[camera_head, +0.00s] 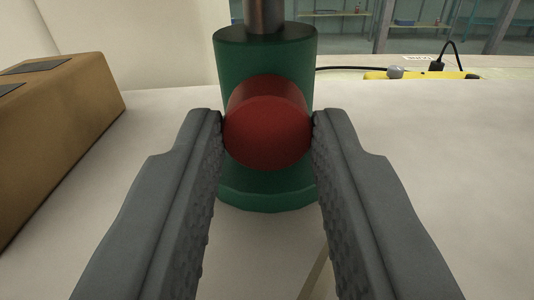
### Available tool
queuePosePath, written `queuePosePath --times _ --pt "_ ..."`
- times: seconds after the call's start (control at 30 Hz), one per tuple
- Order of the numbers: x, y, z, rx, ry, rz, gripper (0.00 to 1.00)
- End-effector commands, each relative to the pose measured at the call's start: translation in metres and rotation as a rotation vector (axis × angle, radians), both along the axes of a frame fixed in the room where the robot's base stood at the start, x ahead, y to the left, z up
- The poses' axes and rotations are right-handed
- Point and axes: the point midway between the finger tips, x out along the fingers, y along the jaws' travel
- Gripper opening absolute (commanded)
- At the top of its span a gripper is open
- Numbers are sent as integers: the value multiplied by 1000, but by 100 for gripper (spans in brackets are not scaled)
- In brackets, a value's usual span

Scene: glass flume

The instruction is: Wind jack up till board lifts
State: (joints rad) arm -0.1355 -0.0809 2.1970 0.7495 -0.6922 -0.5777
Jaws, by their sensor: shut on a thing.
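The jack (266,52) is a dark green upright cylinder with a grey metal post (264,16) coming out of its top. It stands on the pale surface in the upper middle of the view. A red round knob (267,132) sticks out of its front towards me. My gripper (267,125) is shut on the red knob, with one dark grey finger at its left side and one at its right. The top of the post is cut off by the picture edge. No board can be made out in this view.
A brown box-like block (60,128) with dark patches on top stands at the left. A yellow item (425,75) with a black cable lies at the back right. The pale surface (440,150) right of the jack is clear. Shelves show far behind.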

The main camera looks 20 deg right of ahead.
Motion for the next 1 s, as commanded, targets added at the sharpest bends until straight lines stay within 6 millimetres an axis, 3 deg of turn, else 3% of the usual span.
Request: queuePosePath --times 0.5,1.0 --pt "0 0 0 384 -125 0 5" --pt "0 0 0 505 -163 0 5"
